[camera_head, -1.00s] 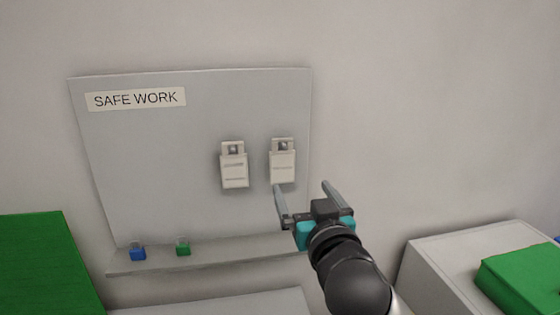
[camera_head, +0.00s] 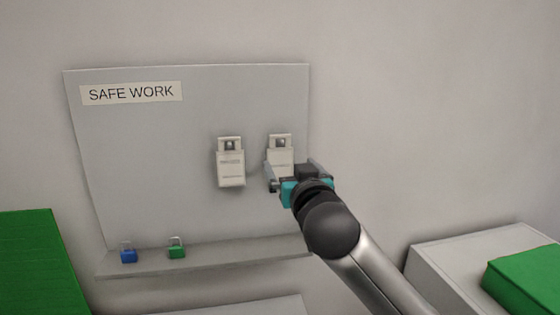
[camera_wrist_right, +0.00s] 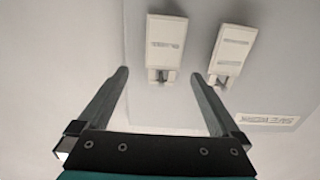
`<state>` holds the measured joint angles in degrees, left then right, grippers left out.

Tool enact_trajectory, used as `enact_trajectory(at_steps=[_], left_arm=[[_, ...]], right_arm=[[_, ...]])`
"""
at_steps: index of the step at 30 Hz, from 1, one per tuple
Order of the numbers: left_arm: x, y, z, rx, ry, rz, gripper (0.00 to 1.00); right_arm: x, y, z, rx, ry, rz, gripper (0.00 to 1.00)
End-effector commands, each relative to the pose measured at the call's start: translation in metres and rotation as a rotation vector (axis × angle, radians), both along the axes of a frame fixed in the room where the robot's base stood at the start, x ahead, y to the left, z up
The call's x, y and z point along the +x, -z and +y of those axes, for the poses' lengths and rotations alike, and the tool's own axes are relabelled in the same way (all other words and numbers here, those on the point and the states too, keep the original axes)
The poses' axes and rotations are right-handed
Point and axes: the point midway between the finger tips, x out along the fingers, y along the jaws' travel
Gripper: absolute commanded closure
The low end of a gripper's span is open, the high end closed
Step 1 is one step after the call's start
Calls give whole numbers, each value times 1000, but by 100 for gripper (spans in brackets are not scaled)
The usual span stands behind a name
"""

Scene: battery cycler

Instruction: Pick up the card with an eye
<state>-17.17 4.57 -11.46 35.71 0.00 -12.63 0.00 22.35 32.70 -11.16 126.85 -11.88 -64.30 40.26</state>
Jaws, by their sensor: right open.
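Two pale cards hang side by side on the upright grey board (camera_head: 150,150), each from a small hook through the slot at its top. The right card (camera_head: 279,153) is partly covered by my right gripper (camera_head: 290,174); it shows at the left in the right wrist view (camera_wrist_right: 165,43). The left card (camera_head: 230,168) also shows in that view (camera_wrist_right: 234,48). Their printed marks are too small to tell an eye. My right gripper is open and empty, in front of the right card's lower part. In the wrist view its fingers (camera_wrist_right: 159,76) spread apart below this card. My left gripper is out of view.
A "SAFE WORK" label (camera_head: 131,92) is on the board. A blue padlock (camera_head: 129,255) and a green padlock (camera_head: 177,251) stand on the ledge (camera_head: 220,256) below. Green blocks flank the scene at left (camera_head: 40,265) and right (camera_head: 525,280).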

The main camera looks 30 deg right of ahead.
Motion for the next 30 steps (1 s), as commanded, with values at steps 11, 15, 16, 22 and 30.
enact_trajectory(at_steps=[11, 15, 16, 22, 30], left_arm=[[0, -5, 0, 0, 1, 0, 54], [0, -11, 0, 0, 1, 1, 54], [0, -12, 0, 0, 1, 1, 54], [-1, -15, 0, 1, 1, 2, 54], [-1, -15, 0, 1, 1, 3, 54]], right_arm=[[23, -1, -5, 0, 1, 0, 0], [40, -3, -6, -1, 2, 0, 0], [44, -3, -6, -2, 1, 1, 0], [62, -2, -10, -1, 0, 0, 0], [66, -1, -11, -1, -1, 0, 0]])
